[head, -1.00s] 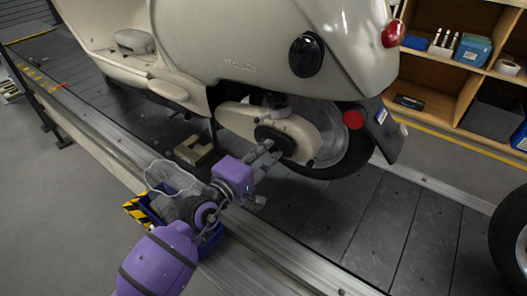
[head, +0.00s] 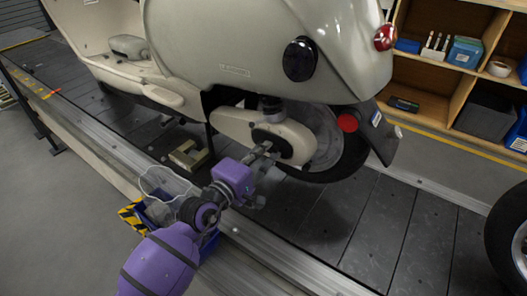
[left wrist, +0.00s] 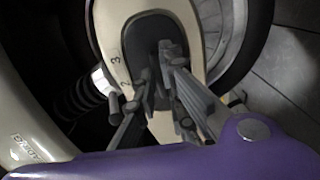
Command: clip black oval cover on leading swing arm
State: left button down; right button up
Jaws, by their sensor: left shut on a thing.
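The black oval cover (head: 263,134) lies against the cream swing arm (head: 233,124) at the scooter's rear wheel. My left gripper (head: 266,150) reaches it from the front and is shut on it. In the left wrist view the dark cover (left wrist: 150,26) shows behind the gripper fingers (left wrist: 165,62), over the rounded end of the swing arm (left wrist: 113,30). The fingers hide part of the cover, and I cannot tell whether it sits flush. My right gripper is not in view.
The cream scooter (head: 215,45) stands on the dark slat conveyor (head: 330,215). A blue bin (head: 208,246) is beside my left arm, and a small box (head: 188,154) lies on the slats. Wooden shelves (head: 430,71) stand behind. Another wheel (head: 508,240) is at the right edge.

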pick_arm(q)
jog(key=shift+w+d, duration=0.1)
dwell(0.3)
jog(key=c, duration=1.7)
grip_release()
jog(key=shift+c, duration=0.2)
